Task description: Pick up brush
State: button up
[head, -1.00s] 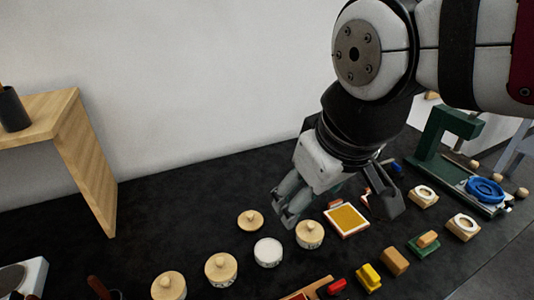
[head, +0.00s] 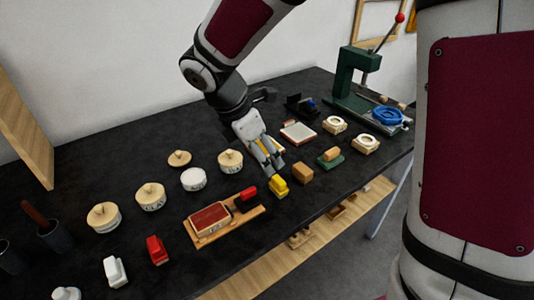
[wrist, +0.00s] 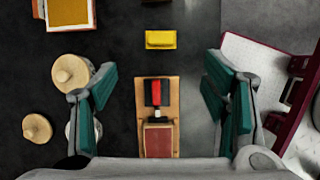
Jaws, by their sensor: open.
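My gripper (head: 270,164) is open and empty above the middle of the black table, close to the yellow block-like piece (head: 278,186). In the wrist view its two green-padded fingers (wrist: 163,95) stand wide apart. Between them, below, lies a red-and-black piece (wrist: 156,92) on a wooden board (wrist: 172,108), beside a dark red pad (wrist: 158,140). The yellow piece also shows in the wrist view (wrist: 160,39), beyond the fingers. I cannot tell for sure which piece is the brush; a green piece with a wooden top (head: 330,157) is another candidate.
Round wooden-lidded jars (head: 150,196) stand left of the gripper. A tan block (head: 303,173) sits right of the yellow piece. Red (head: 157,250) and white (head: 115,271) pieces lie at the front left. A green press (head: 352,85) stands at the back right. Bare table lies at the back left.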

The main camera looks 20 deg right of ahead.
aim_at(277, 180)
jog(key=b+x, duration=0.2)
jog(key=x, duration=1.2)
jog(key=shift+d, duration=0.15)
jog(key=c, duration=1.2)
